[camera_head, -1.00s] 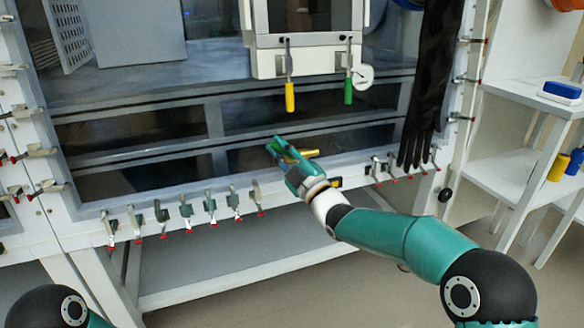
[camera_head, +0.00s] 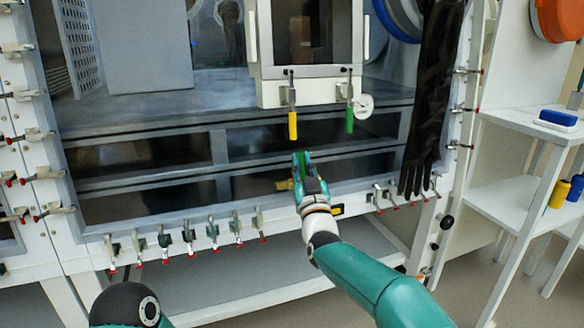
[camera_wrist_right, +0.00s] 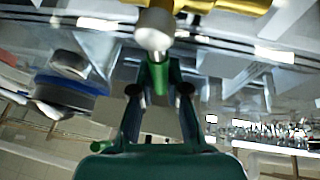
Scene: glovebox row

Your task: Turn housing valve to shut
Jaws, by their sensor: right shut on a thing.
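A brass-coloured valve body (camera_head: 284,186) sits at the lower front of the glovebox, mostly hidden behind my right gripper (camera_head: 302,160). In the right wrist view, the brass body (camera_wrist_right: 215,4) is at the top edge, with a pale rounded metal part (camera_wrist_right: 154,30) below it. A green valve handle (camera_wrist_right: 158,76) lies between the fingers of my right gripper (camera_wrist_right: 157,84), which is shut on it. In the head view the gripper points up the picture. My left gripper is out of view.
A yellow lever (camera_head: 292,125) and a green lever (camera_head: 349,120) hang from the white box (camera_head: 313,92) above. A round gauge (camera_head: 364,106) is beside them. Toggle clamps (camera_head: 213,230) line the lower frame. A black glove (camera_head: 425,130) hangs at right, near white shelves (camera_head: 510,200).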

